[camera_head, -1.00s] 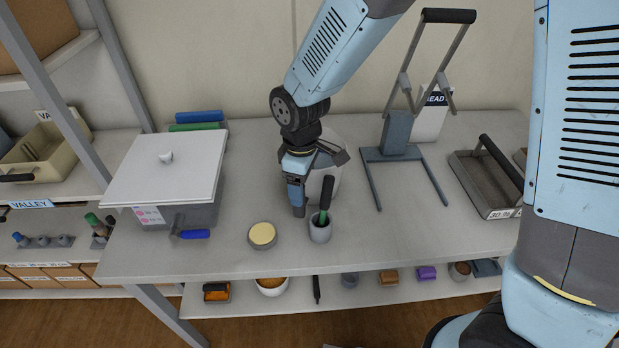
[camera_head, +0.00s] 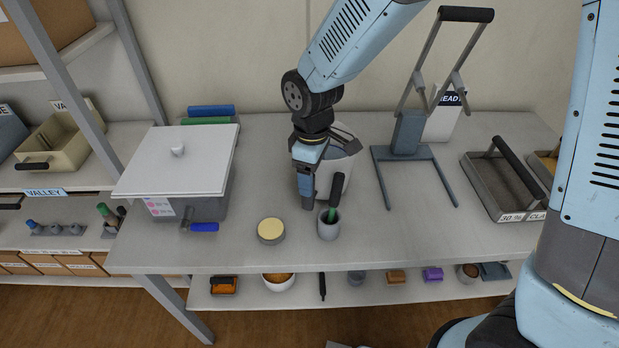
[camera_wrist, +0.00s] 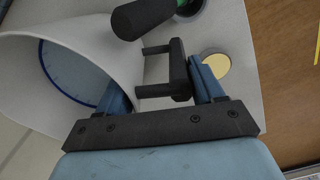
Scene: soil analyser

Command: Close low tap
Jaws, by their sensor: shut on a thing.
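The low tap (camera_head: 187,219) is on the lower front of the grey box with a white lid, at the left of the bench in the head view. Its blue lever (camera_head: 204,227) points to the right. My gripper (camera_head: 307,201) is to the right of the tap, apart from it, at the white jug (camera_head: 326,177). In the wrist view, my gripper (camera_wrist: 160,92) has its fingers on either side of the jug's dark handle (camera_wrist: 178,68) and is shut on it. The jug's open mouth with blue markings (camera_wrist: 70,70) shows at left. Its base is partly hidden in the head view.
A small cup with a dark-handled tool (camera_head: 328,229) stands close in front of the jug. A yellow-topped round tin (camera_head: 271,230) sits between cup and tap. A grey press stand (camera_head: 405,152) and trays (camera_head: 497,186) are at right. The bench front is mostly clear.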

